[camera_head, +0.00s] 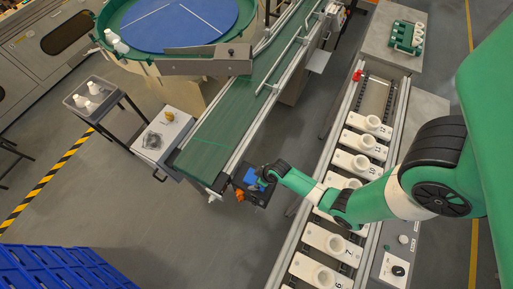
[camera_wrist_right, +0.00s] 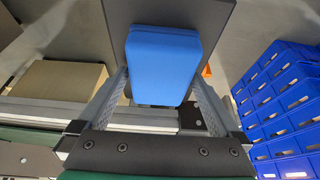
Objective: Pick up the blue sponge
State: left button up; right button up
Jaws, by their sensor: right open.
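The blue sponge (camera_wrist_right: 163,60) lies on a small dark plate (camera_wrist_right: 225,14) in the right wrist view. In the camera_head view a bit of the sponge (camera_head: 256,183) shows beside my right gripper (camera_head: 265,178), which partly hides it. My right gripper is open, with one finger on each side of the sponge in its wrist view. Whether the fingers touch the sponge cannot be told. My left gripper is not in view.
A green conveyor (camera_head: 232,112) ends beside the dark plate. An orange item (camera_head: 239,195) sits by the plate's left edge. A rack of numbered white sockets (camera_head: 325,241) runs along the right, under my right arm. Blue crates (camera_head: 60,270) stand at the lower left.

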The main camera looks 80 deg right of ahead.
aim_at(253, 177)
jog(key=shift+f, duration=0.2)
jog(key=shift+c, duration=0.3)
jog(key=c, duration=1.2)
jog(key=shift+o, duration=0.2)
notch_tip(253, 177, up, 5)
jog(key=p, duration=0.3)
jog(key=shift+f, duration=0.1)
jog(key=s+a+r+p, duration=0.2)
jog(key=r+p, duration=0.1)
jog(key=s+a+r+p, duration=0.1)
jog(key=r+p, duration=0.1)
jog(key=s+a+r+p, duration=0.1)
jog(key=s+a+r, duration=0.2)
jog(key=s+a, duration=0.3)
jog(key=shift+s+a+r, duration=0.3)
jog(key=shift+s+a, duration=0.1)
jog(key=shift+s, duration=0.1)
